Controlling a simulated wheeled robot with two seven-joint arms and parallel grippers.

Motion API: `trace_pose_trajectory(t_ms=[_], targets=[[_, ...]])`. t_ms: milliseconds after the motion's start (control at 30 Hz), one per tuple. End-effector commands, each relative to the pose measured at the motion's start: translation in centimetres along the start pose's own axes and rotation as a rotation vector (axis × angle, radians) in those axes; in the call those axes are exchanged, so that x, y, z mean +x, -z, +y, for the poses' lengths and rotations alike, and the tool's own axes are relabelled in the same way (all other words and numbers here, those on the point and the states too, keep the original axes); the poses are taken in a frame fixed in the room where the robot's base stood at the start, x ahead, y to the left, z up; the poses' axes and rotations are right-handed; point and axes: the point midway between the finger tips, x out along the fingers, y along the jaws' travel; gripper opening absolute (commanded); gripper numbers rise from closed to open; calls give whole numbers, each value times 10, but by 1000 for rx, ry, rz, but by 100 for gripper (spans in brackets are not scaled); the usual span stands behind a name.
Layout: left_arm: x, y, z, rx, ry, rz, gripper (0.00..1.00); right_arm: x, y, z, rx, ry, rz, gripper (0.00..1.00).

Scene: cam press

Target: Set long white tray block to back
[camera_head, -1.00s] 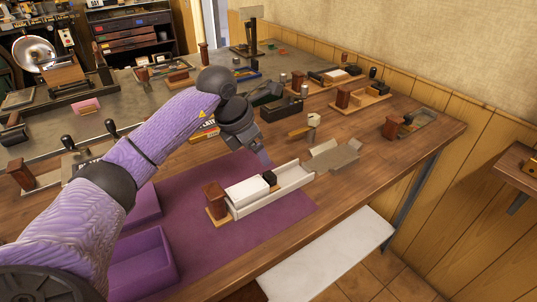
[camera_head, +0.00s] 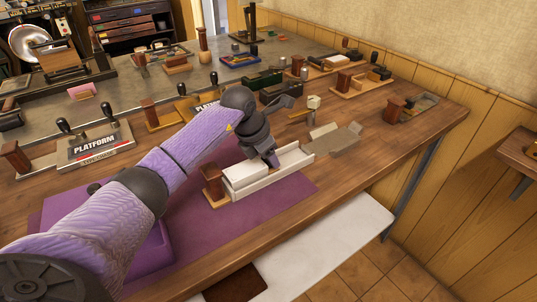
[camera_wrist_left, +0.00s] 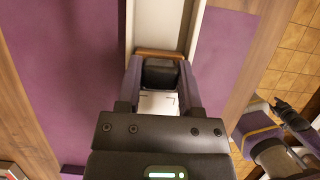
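The long white tray (camera_head: 291,161) lies on a purple mat, with a brown wooden post (camera_head: 213,184) at its left end. My left gripper (camera_head: 273,162) points down into the tray at the block's right end. In the left wrist view, its purple fingers (camera_wrist_left: 160,85) stand apart on either side of a black piece (camera_wrist_left: 160,74); firm contact is not clear. The white block (camera_wrist_left: 158,103) shows between them. The right gripper cannot be made out clearly; a dark and purple arm part shows at the wrist view's lower right.
A grey metal tray (camera_head: 334,140) lies just right of the long tray. A purple bin is partly behind my arm. The table's front edge is close, with a white shelf (camera_head: 330,250) below.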

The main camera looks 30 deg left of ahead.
Motion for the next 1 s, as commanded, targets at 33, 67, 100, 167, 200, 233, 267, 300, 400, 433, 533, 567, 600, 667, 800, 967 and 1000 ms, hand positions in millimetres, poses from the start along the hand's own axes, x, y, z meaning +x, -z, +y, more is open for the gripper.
trace_pose_trajectory(t_ms=[33, 67, 100, 167, 200, 233, 267, 300, 400, 433, 533, 567, 600, 667, 800, 967, 1000], targets=[[0, 0, 0, 0, 0, 0, 21, 0, 1, 0, 0, 1, 2, 59], [0, 0, 0, 0, 0, 0, 15, 0, 1, -1, 0, 1, 3, 59], [0, 0, 0, 0, 0, 0, 6, 0, 2, -1, -1, 1, 5, 59], [0, 0, 0, 0, 0, 0, 0, 0, 3, -1, -1, 2, 7, 59], [0, 0, 0, 0, 0, 0, 0, 0, 3, -1, -1, 2, 8, 59], [0, 0, 0, 0, 0, 0, 0, 0, 4, -1, -1, 2, 8, 59], [0, 0, 0, 0, 0, 0, 0, 0, 4, -1, -2, 2, 9, 59], [0, 0, 0, 0, 0, 0, 0, 0, 4, -1, -2, 2, 10, 59], [0, 0, 0, 0, 0, 0, 0, 0, 5, -1, -2, 2, 11, 59], [0, 0, 0, 0, 0, 0, 0, 0, 5, -1, -2, 2, 11, 59], [0, 0, 0, 0, 0, 0, 0, 0, 5, -1, -2, 2, 10, 59], [0, 0, 0, 0, 0, 0, 0, 0, 5, -1, -2, 2, 10, 59], [0, 0, 0, 0, 0, 0, 0, 0, 5, -1, -2, 2, 10, 59], [0, 0, 0, 0, 0, 0, 0, 0, 4, -1, -2, 2, 9, 59], [0, 0, 0, 0, 0, 0, 0, 0, 3, -1, -2, 2, 6, 59], [0, 0, 0, 0, 0, 0, 0, 0, 3, -1, -1, 2, 4, 59], [0, 0, 0, 0, 0, 0, 0, 0, 3, -1, -1, 2, 4, 59]])
